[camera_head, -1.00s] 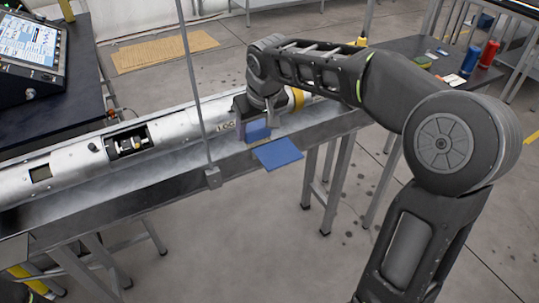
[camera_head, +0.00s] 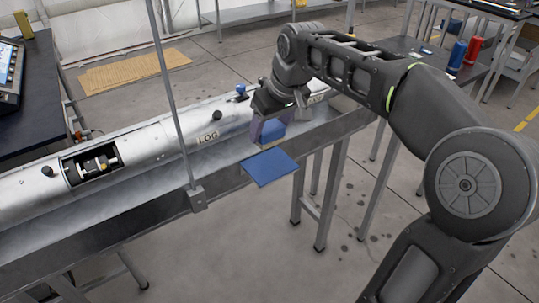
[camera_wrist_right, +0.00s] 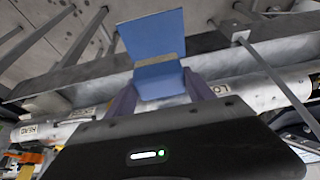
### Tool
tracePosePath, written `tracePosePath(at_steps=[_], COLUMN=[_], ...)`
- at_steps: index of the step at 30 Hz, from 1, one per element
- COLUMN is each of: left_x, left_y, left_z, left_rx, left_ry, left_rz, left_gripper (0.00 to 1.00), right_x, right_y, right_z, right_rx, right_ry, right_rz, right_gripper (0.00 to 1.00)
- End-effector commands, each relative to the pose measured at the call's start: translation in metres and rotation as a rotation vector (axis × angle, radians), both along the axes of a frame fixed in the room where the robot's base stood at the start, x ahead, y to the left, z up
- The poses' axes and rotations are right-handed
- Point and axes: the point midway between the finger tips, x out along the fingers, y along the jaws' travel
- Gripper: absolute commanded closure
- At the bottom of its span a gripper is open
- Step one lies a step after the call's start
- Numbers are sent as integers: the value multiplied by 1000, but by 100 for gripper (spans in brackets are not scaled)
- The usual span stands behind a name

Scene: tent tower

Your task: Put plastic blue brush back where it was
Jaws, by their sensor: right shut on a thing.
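The blue brush (camera_head: 270,167) is a flat blue plastic piece with a bent upper part. My right gripper (camera_head: 270,132) is shut on its upper part, and the flat part sticks out towards the head camera. In the right wrist view the brush (camera_wrist_right: 152,38) sits between the two purple fingers of the right gripper (camera_wrist_right: 160,90), its wide panel pointing away from the palm. The brush is in front of the silver tube, over the front edge of the metal bench (camera_head: 110,222); I cannot tell whether it touches the bench. My left gripper is not in view.
The silver tube (camera_head: 130,142), marked LOG, lies along the bench, with an opening at left. A thin upright rod (camera_head: 172,95) stands at the bench's front edge. A dark table (camera_head: 425,55) with red (camera_head: 458,57) and blue cylinders stands at back right.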

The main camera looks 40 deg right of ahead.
Motion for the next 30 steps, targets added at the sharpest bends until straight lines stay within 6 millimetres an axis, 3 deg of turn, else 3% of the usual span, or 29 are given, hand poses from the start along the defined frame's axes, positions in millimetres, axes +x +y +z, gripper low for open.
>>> tracePosePath(at_steps=[5, 16, 24, 30], left_x=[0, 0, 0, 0], left_y=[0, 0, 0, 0], left_z=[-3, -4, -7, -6], left_rx=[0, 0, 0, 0], left_ry=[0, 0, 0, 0], left_rz=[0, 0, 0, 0], left_gripper=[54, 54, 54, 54], right_x=[0, 0, 0, 0], right_y=[0, 0, 0, 0], right_z=[-28, -34, -67, -69], right_rx=[0, -1, 0, 0], right_ry=[2, 0, 3, 0], right_rz=[0, 0, 0, 0], right_gripper=[76, 76, 76, 76])
